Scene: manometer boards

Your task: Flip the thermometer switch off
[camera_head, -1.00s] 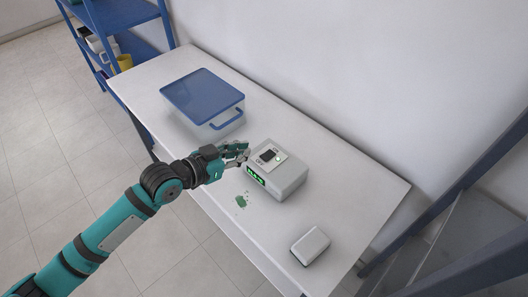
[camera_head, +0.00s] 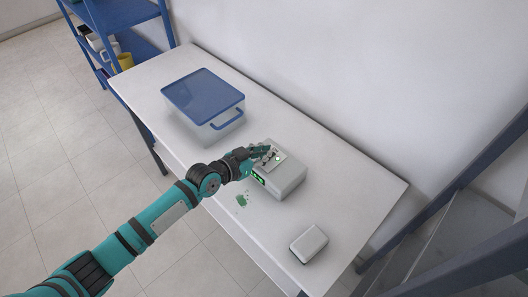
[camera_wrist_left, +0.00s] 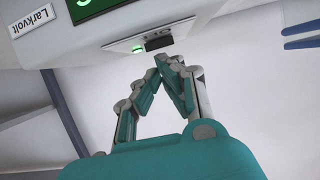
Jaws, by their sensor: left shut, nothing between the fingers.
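The thermometer (camera_head: 288,182) is a white box on the table with a green lit display (camera_head: 258,180) on its front. A plate on its top carries a black switch (camera_wrist_left: 158,43) and a lit green lamp (camera_wrist_left: 137,50); the lamp also shows in the head view (camera_head: 278,158). My left gripper (camera_head: 268,153) is over the top plate and largely covers the switch in the head view. In the left wrist view its fingertips (camera_wrist_left: 166,62) are together, empty and very close to the switch; I cannot tell whether they touch. My right gripper is not in view.
A clear container with a blue lid (camera_head: 203,91) stands behind on the table (camera_head: 330,170). A small white box (camera_head: 309,243) lies at the near right. Green bits (camera_head: 241,199) lie in front of the thermometer. A "Larkvolt" label (camera_wrist_left: 31,20) is on its casing.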

